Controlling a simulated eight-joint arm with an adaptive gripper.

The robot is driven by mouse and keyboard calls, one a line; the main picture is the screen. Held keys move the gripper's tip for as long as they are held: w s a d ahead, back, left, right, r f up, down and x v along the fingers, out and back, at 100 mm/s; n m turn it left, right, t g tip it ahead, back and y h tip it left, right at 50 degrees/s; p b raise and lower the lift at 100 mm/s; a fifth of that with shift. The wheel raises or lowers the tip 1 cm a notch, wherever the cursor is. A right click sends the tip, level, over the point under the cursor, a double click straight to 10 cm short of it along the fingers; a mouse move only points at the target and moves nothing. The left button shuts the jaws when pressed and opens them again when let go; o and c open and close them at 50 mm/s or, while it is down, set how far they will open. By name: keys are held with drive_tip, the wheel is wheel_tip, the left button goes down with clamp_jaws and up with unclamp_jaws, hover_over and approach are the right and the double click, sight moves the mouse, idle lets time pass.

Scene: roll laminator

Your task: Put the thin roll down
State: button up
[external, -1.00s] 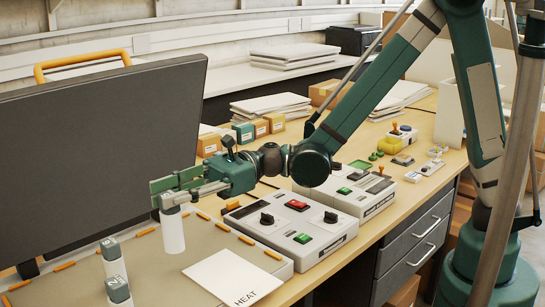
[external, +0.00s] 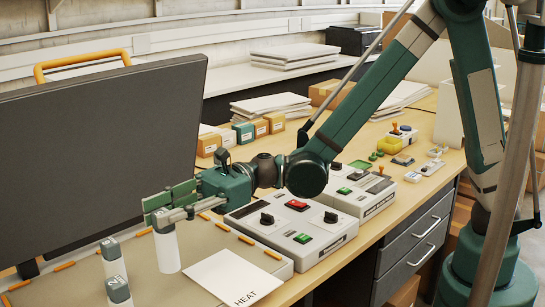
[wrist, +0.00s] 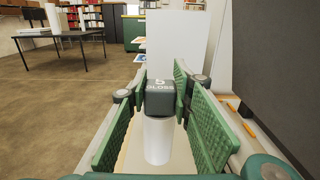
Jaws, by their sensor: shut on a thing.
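The thin roll (external: 167,251) is a white upright cylinder. Its dark cap, marked "5 GLOSS", shows in the wrist view (wrist: 159,98) between the green pads. My gripper (external: 165,208) is shut on its top end. The roll hangs down over the beige panel near the HEAT sheet; whether its bottom touches the panel I cannot tell. In the external view the fingers hide most of the cap.
Two other capped rolls, one behind (external: 113,258) and one in front (external: 118,290), stand to the left. The HEAT sheet (external: 232,278) lies to the right. A white control box (external: 290,225) with knobs is farther right, and a dark monitor (external: 100,150) stands behind.

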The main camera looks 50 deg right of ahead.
drive_tip(key=shift+f+b, duration=0.5)
drive_tip(key=shift+f, duration=2.3)
drive_tip(key=shift+f+b, duration=0.4)
drive_tip(key=shift+f, duration=1.55)
drive_tip(key=o, duration=1.1)
drive_tip(key=p, duration=0.1)
approach(165, 236)
drive_tip(key=d+f, duration=0.1)
drive_tip(key=w+d+f, duration=0.1)
drive_tip(key=f, duration=0.1)
drive_tip(key=w+d+f, duration=0.1)
drive_tip(key=f, duration=0.1)
drive_tip(key=shift+d, duration=0.15)
